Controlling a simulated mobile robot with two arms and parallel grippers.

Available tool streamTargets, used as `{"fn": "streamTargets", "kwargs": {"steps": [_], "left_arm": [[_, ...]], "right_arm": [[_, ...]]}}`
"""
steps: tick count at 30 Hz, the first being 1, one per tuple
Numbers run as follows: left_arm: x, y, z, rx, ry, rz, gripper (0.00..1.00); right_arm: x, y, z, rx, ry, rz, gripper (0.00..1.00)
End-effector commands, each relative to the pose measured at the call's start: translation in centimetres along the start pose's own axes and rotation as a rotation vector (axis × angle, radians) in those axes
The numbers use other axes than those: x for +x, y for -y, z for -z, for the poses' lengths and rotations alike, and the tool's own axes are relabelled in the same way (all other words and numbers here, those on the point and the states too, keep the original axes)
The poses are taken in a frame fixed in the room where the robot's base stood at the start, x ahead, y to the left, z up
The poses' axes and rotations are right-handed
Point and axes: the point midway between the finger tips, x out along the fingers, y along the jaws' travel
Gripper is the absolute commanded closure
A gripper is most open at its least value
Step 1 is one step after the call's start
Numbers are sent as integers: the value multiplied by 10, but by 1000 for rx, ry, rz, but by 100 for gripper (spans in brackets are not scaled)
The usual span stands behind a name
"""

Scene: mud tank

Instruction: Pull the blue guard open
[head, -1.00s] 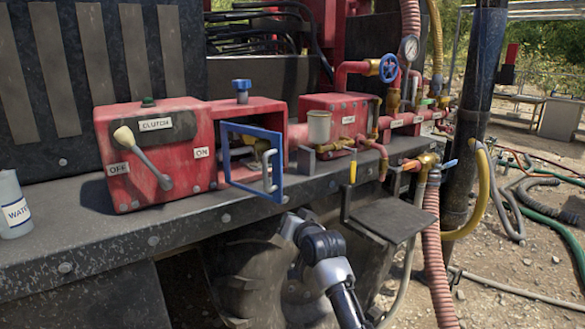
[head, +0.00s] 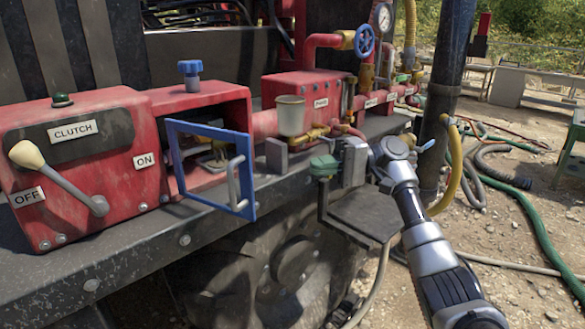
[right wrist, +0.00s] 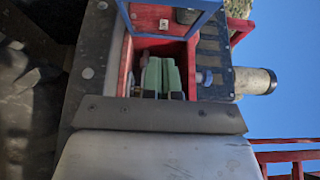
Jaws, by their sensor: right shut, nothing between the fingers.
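The blue guard (head: 210,128) is a square open frame with a grey handle (head: 233,184) on its right side. It stands at an angle out from the front of the red box (head: 225,100), so it looks partly open. Fittings show through the frame. My right gripper (head: 323,166), with green fingertips, is shut and empty to the right of the handle, apart from it, over the ledge edge. In the right wrist view, the green fingers (right wrist: 161,77) lie side by side below a part of the blue guard (right wrist: 205,22). My left gripper is out of view.
A clutch box with a lever (head: 60,180) stands left of the guard. A cup (head: 290,115), a grey block (head: 276,156) and red pipes stand to the right. A dark step plate (head: 362,217) hangs below my right gripper. Open air lies in front of the ledge.

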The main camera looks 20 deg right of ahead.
Motion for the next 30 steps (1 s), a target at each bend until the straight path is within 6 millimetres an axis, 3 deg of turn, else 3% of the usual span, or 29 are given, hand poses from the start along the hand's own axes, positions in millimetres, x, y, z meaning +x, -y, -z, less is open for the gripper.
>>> {"fn": "streamTargets", "kwargs": {"steps": [14, 21, 30], "left_arm": [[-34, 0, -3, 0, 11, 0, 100], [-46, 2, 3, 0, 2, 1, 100], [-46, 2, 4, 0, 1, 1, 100]], "right_arm": [[96, 2, -2, 2, 1, -1, 100], [116, 0, -24, 2, -1, -2, 100], [120, -1, -28, 1, -3, -1, 100]]}}
